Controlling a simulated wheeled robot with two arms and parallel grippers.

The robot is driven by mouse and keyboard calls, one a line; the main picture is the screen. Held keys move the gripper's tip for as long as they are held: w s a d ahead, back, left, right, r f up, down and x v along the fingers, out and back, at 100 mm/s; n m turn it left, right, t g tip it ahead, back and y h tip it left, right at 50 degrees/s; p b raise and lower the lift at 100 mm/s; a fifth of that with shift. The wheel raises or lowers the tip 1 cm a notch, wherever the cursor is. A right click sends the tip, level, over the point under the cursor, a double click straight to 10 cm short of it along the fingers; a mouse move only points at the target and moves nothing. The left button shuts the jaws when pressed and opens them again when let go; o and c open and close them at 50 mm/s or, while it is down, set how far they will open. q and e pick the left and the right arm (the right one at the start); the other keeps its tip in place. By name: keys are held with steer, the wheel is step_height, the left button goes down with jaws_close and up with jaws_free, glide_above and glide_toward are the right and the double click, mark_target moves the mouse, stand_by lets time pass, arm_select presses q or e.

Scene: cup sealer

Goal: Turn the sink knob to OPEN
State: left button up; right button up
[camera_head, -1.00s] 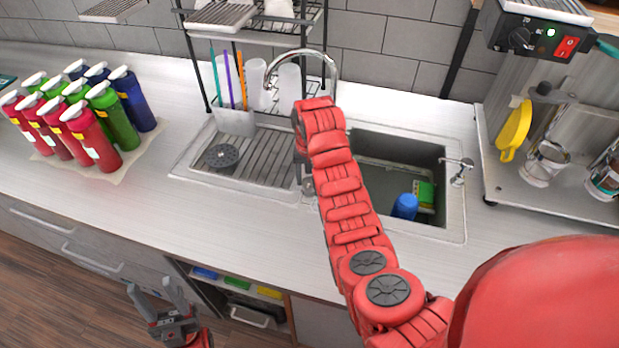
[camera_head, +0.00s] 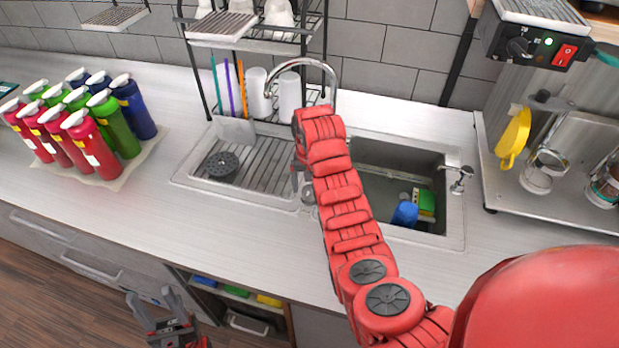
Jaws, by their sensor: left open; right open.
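The steel sink (camera_head: 455,222) is set in the counter. A chrome lever fitting (camera_head: 457,180) stands at its right rim, and a small round metal piece (camera_head: 308,193) sits at its front middle; I cannot tell which is the knob, nor its setting. The curved faucet (camera_head: 300,62) rises behind, its base hidden by my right arm. My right gripper (camera_head: 298,182) is mostly hidden behind that arm; only a grey sliver shows beside the round metal piece, and contact cannot be told. My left gripper (camera_head: 153,308) is open and empty, low in front of the cabinets.
Several coloured bottles (camera_head: 95,125) stand on the left counter. A dish rack (camera_head: 250,28) with cups stands behind the sink. A blue cup (camera_head: 404,214) and a green-yellow sponge (camera_head: 427,203) lie in the basin. A machine (camera_head: 535,50) stands at the right.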

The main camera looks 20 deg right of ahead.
mark_target(309, 190)
step_height(309, 190, up, 7)
steer(key=p, duration=0.3)
steer(key=shift+a+f, duration=0.1)
steer(key=shift+f, duration=0.05)
step_height(309, 190, up, 11)
steer(key=b, duration=0.1)
steer(key=shift+f, duration=0.2)
